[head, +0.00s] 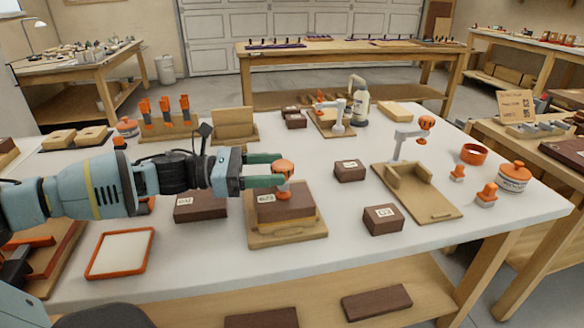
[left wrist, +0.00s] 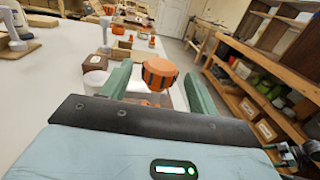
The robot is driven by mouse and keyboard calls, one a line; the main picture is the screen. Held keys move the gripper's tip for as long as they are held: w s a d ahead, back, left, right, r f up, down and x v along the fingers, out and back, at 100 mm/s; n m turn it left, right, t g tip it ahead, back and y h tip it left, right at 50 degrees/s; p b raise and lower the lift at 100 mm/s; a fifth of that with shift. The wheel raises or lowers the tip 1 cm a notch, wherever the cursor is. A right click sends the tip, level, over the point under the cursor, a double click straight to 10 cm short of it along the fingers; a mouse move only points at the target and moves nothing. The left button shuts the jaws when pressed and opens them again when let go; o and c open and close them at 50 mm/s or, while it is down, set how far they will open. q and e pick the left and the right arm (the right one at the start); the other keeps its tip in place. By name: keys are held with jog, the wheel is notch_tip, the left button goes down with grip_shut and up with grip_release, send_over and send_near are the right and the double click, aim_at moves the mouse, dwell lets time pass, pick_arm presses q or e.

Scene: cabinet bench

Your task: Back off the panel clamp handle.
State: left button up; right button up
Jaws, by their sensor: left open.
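An orange round handle (head: 284,166) stands on top of a brown block (head: 283,204) that sits on a wooden fixture base (head: 287,235). My left gripper (head: 270,169) comes in level from the left with its two green fingers open at the handle. In the left wrist view the orange handle (left wrist: 160,74) shows between the finger ends, with a visible gap beside the right finger. Contact on the left side is hard to tell. The rest of the clamp is mostly hidden by the gripper and handle. My right gripper is not in view.
A second clamp with an orange knob (head: 427,122) stands at a wooden tray (head: 440,205) on the right. Brown labelled blocks (head: 383,219) lie around the fixture. An orange-rimmed white tray (head: 121,277) is at front left. Bare tabletop lies in front of the fixture.

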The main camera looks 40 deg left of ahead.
aim_at(292, 163)
pick_arm(q)
jog(key=shift+r+p+x, duration=0.2)
jog(key=shift+p+x, duration=0.1)
jog(key=shift+x, duration=1.15)
jog(key=shift+w+d, duration=0.35)
jog(key=shift+w, duration=0.1)
jog(key=shift+w+d+f, duration=0.1)
jog(key=shift+w+d, duration=0.05)
jog(key=shift+d, duration=0.05)
jog(key=c, duration=1)
jog(key=shift+o, duration=0.2)
jog(key=shift+f+n+t+y, duration=0.1)
jog(key=shift+n+t+y, duration=0.2)
jog(key=shift+t+y, duration=0.15)
